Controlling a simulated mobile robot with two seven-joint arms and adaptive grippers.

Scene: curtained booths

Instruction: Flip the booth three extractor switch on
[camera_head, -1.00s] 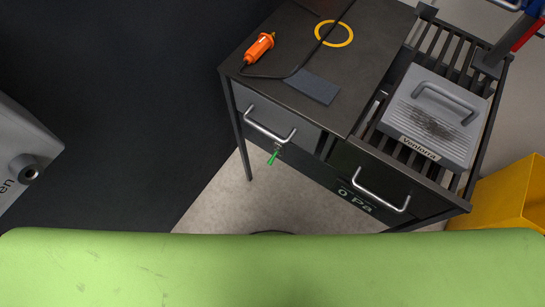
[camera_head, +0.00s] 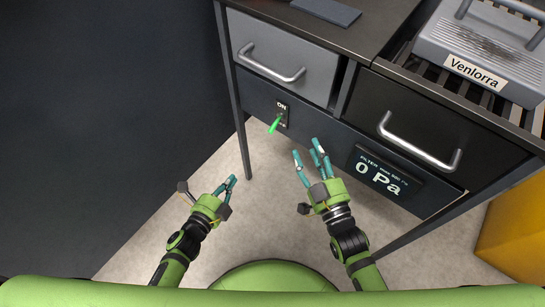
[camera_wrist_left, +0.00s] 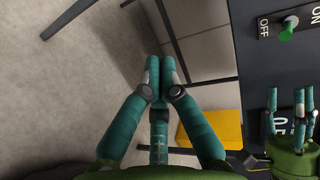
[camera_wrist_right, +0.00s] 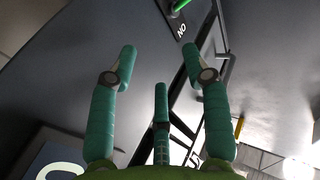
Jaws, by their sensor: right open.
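The extractor switch (camera_head: 281,115) is a small dark plate with a green lever (camera_head: 273,126) on the front panel below the grey drawer. "ON" is printed at its top, and the lever points downward and outward, away from ON. In the left wrist view the switch plate (camera_wrist_left: 267,30) also shows an OFF mark. My right gripper (camera_head: 309,152) is open and empty, below and right of the lever, not touching it. The lever also shows at the top of the right wrist view (camera_wrist_right: 180,6). My left gripper (camera_head: 230,182) is shut and empty, lower and further left.
A display (camera_head: 383,177) reading "0 Pa" is right of the switch. A grey drawer (camera_head: 285,55) and a black drawer (camera_head: 430,125) with bar handles are above. A Venlorra unit (camera_head: 480,45) stands on the slatted side. A table leg (camera_head: 239,120) is left of the switch.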

